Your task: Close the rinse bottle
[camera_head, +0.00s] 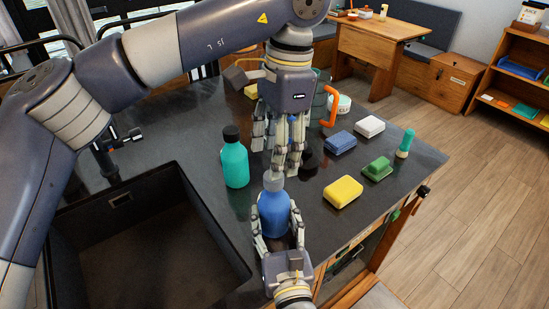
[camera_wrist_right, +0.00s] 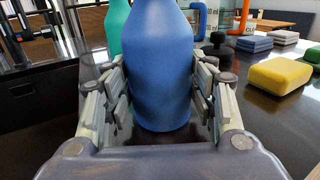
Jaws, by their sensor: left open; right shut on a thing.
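The blue bottle (camera_head: 273,212) stands upright near the counter's front edge, with a grey top (camera_head: 273,181). My right gripper (camera_head: 277,222) is shut on its body from the front. In the right wrist view the blue bottle (camera_wrist_right: 160,70) fills the space between the fingers of my right gripper (camera_wrist_right: 161,85); its top is cut off there. My left gripper (camera_head: 287,168) is open, pointing down just above and behind the grey top. Whether its fingers touch the top, I cannot tell. A dark round piece (camera_wrist_right: 217,42) lies on the counter behind the bottle.
A teal bottle (camera_head: 235,163) with a black cap stands left of the blue one. The sink (camera_head: 180,170) is further left.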

